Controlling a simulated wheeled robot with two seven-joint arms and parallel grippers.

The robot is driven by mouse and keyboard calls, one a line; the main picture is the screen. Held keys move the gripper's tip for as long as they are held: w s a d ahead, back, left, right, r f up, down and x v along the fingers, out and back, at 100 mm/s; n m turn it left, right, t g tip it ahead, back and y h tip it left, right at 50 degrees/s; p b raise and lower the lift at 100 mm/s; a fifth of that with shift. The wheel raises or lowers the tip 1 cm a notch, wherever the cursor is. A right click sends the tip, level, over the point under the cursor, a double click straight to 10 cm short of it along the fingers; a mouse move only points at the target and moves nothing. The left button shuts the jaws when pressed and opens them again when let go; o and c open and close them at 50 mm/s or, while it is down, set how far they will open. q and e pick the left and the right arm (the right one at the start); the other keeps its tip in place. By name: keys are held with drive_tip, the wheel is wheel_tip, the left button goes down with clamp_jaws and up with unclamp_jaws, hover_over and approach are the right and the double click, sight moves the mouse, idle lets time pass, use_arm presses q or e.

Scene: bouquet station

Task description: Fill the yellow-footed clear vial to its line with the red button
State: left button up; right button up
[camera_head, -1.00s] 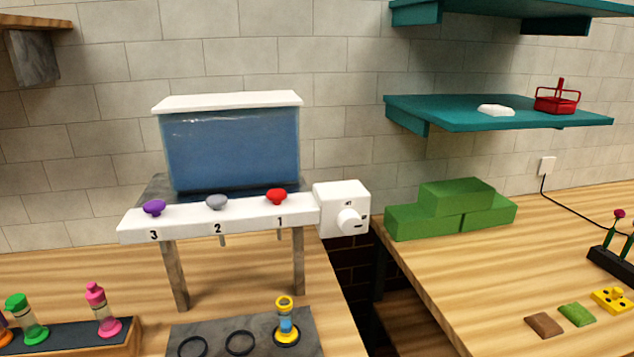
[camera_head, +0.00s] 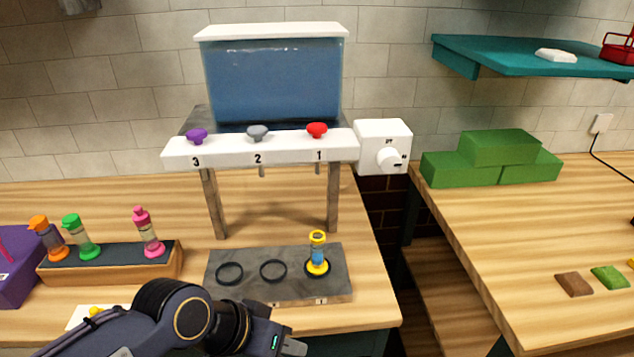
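The yellow-footed clear vial (camera_head: 318,253) stands upright in the right-hand ring of the grey mat (camera_head: 250,290), with blue liquid showing inside it. The line on it is too small to make out. The red button (camera_head: 317,130) is on the white bar of the dispenser above the number 1, with a spout below it and above the vial. My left gripper (camera_head: 292,347) is at the bottom edge, in front of the mat and apart from the vial. Its fingers are partly cut off, so its opening cannot be told. My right gripper is not in view.
The dispenser's blue tank (camera_head: 274,82) stands behind grey (camera_head: 257,133) and purple (camera_head: 196,135) buttons. A white dial box (camera_head: 383,147) is at its right. A wooden rack (camera_head: 110,265) holds pink-, green- and orange-capped vials. Green blocks (camera_head: 490,160) sit across a gap between the counters.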

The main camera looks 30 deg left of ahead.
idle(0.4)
use_arm(q)
clamp_jaws()
idle(1.6)
